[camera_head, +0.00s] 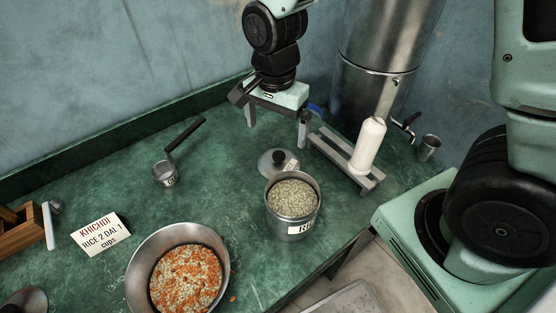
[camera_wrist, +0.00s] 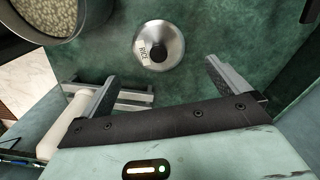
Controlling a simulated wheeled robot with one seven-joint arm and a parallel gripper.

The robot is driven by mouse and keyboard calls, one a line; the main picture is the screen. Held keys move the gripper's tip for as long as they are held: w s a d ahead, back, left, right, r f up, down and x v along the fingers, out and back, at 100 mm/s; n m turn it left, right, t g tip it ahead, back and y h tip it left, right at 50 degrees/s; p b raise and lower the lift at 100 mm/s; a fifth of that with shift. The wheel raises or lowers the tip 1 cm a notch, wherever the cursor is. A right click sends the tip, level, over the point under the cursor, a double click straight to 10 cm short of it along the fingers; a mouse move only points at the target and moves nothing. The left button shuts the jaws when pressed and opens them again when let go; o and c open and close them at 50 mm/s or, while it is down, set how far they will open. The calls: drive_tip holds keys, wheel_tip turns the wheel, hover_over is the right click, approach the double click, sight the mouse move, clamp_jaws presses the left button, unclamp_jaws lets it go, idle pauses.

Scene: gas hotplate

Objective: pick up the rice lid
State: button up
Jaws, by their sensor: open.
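The rice lid (camera_head: 278,162) is a round steel lid with a dark knob, lying on the green counter just behind the rice pot. In the wrist view the lid (camera_wrist: 158,47) shows its knob and a "RICE" label, ahead of and between my fingers. My gripper (camera_head: 276,128) is open and empty above the counter, behind the lid and apart from it. In the wrist view my gripper's two fingers (camera_wrist: 154,82) are spread wide. The rice pot (camera_head: 292,207) is steel, open and filled with grain.
A white bottle (camera_head: 369,146) stands on a grey rack right of the lid, beside a large steel cylinder (camera_head: 373,88). A steel bowl of orange and pale grain (camera_head: 140,265) is at the front. A handled measuring cup (camera_head: 164,174) and a recipe card (camera_head: 101,235) are left.

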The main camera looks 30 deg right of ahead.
hover_over(279, 155)
drive_tip(key=f, duration=0.4)
drive_tip(key=shift+a+f, duration=0.2)
drive_tip(key=shift+a, duration=0.1)
drive_tip(key=shift+d+f, duration=0.15)
drive_tip(key=shift+f, duration=1.15)
drive_tip(key=shift+d+f, duration=0.15)
drive_tip(key=shift+f, duration=1.15)
drive_tip(key=c, duration=1)
drive_tip(key=shift+c, duration=0.2)
